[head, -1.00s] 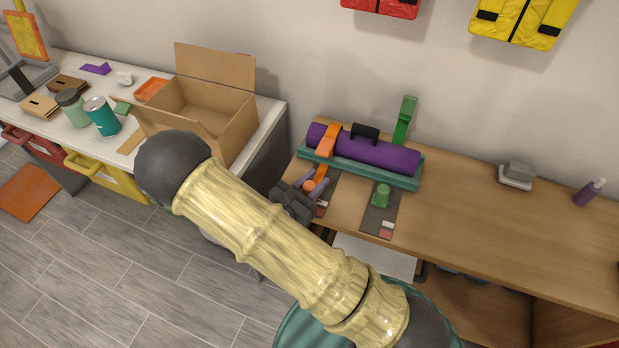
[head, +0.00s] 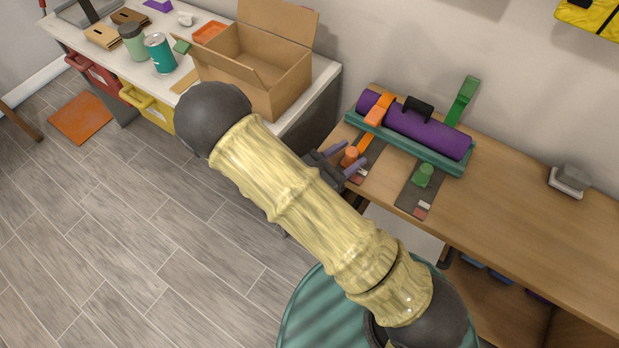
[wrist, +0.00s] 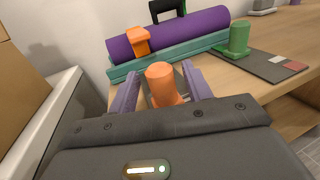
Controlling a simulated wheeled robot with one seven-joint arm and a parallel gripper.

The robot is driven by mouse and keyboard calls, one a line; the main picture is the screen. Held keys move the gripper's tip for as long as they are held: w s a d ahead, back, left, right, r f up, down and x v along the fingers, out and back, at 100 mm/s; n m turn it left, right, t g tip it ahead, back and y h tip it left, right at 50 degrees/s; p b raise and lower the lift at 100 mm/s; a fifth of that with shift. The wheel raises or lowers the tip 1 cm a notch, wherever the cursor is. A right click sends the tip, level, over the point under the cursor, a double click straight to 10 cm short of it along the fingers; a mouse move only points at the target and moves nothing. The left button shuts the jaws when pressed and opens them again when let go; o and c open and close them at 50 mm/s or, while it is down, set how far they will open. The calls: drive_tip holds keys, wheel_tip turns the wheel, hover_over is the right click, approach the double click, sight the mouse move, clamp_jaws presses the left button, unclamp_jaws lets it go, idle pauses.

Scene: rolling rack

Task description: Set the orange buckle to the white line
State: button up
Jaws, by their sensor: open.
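The orange buckle (head: 349,156) is an upright orange knob on a dark strip at the left of the wooden bench; it also shows in the wrist view (wrist: 162,84). An orange strap (head: 379,108) runs from it over a purple roll (head: 428,130). My gripper (wrist: 163,77) is open, its two purple fingers on either side of the buckle. I cannot tell whether they touch it. In the head view my gripper (head: 346,161) partly covers the buckle's strip. Pale and red marks show near that strip's front end, but the white line there is not clear.
A green buckle (head: 423,175) stands on a second dark strip (head: 411,198) with white and red marks, to the right. A green strap (head: 463,101) stands up behind the roll. A cardboard box (head: 285,88) sits on the white counter at left. The bench's right part is mostly clear.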

drive_tip(key=v, duration=1.4)
drive_tip(key=shift+p, duration=0.3)
drive_tip(key=shift+d, duration=0.15)
drive_tip(key=s+d+r+m+g+y, duration=0.25)
drive_tip(key=d+m+g+y, duration=0.35)
drive_tip(key=d+m+g, duration=0.85)
drive_tip(key=w+d+r+m+t+y, duration=0.45)
drive_tip(key=r+m+y, duration=0.25)
drive_tip(key=m, duration=0.5)
wheel_tip(320, 180, up, 21)
drive_tip(key=p, duration=2)
drive_tip(key=shift+d+r+p, duration=0.2)
drive_tip(key=shift+d+p, duration=0.15)
drive_tip(key=shift+d, duration=0.15)
